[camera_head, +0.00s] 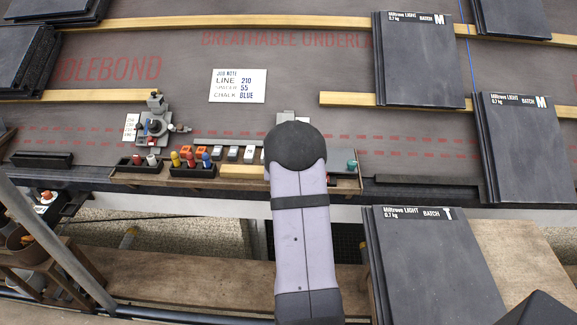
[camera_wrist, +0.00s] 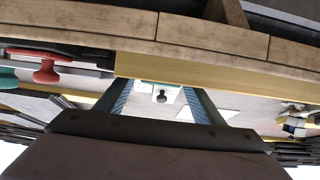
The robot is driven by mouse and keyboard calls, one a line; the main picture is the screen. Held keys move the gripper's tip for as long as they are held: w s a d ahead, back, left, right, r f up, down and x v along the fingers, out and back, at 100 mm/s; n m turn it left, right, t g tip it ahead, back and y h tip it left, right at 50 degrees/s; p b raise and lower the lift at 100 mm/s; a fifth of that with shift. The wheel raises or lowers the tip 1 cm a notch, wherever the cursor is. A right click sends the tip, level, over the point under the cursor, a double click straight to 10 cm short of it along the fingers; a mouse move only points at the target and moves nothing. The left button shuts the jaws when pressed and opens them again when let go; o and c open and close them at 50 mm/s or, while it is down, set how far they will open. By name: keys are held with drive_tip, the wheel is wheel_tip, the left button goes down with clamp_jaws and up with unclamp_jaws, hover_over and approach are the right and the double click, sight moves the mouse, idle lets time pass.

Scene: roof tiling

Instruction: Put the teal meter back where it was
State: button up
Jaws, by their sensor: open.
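My gripper (camera_wrist: 161,98) shows in the wrist view with its two blue-padded fingers apart. Between and beyond them is a pale plate (camera_wrist: 160,98) with a dark keyhole-shaped mark and a thin teal edge; I cannot tell whether it is the teal meter or its place. A teal piece (camera_wrist: 8,77) shows at the left edge of the wrist view, beside a red knob-like piece (camera_wrist: 47,70). In the head view a small teal item (camera_head: 351,165) stands at the right end of the tool shelf. My arm hides the gripper and the shelf behind it there.
The shelf (camera_head: 240,184) holds dark bins with coloured markers (camera_head: 190,160) and several small blocks (camera_head: 233,153). A grey device (camera_head: 156,122) stands at left. A job note (camera_head: 239,86) lies on the underlay. Slate stacks (camera_head: 419,60) stand at right, one (camera_head: 430,265) near my arm.

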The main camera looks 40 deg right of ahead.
drive_tip(key=p+v, duration=0.2)
drive_tip(key=v, duration=0.9)
drive_tip(key=shift+s+a, duration=0.1)
drive_tip(key=shift+a, duration=0.05)
drive_tip(key=s+a+f+n+g+y, duration=0.15)
drive_tip(key=a+y, duration=0.25)
drive_tip(key=a, duration=0.6)
drive_tip(key=a+f+n+g+y, duration=0.1)
drive_tip(key=a+f+n+y, duration=0.15)
drive_tip(key=a, duration=0.75)
drive_tip(key=s+a+n+g+y, duration=0.1)
drive_tip(key=s+a+n+g, duration=0.1)
drive_tip(key=s+a, duration=0.4)
drive_tip(key=s+a+n+g+y, duration=0.2)
drive_tip(key=s+a+g, duration=0.3)
drive_tip(key=s, duration=0.6)
drive_tip(key=shift+s+a+r+n, duration=0.25)
drive_tip(key=shift+a+r+n, duration=0.2)
drive_tip(key=shift+a+n, duration=0.05)
drive_tip(key=shift+r, duration=0.1)
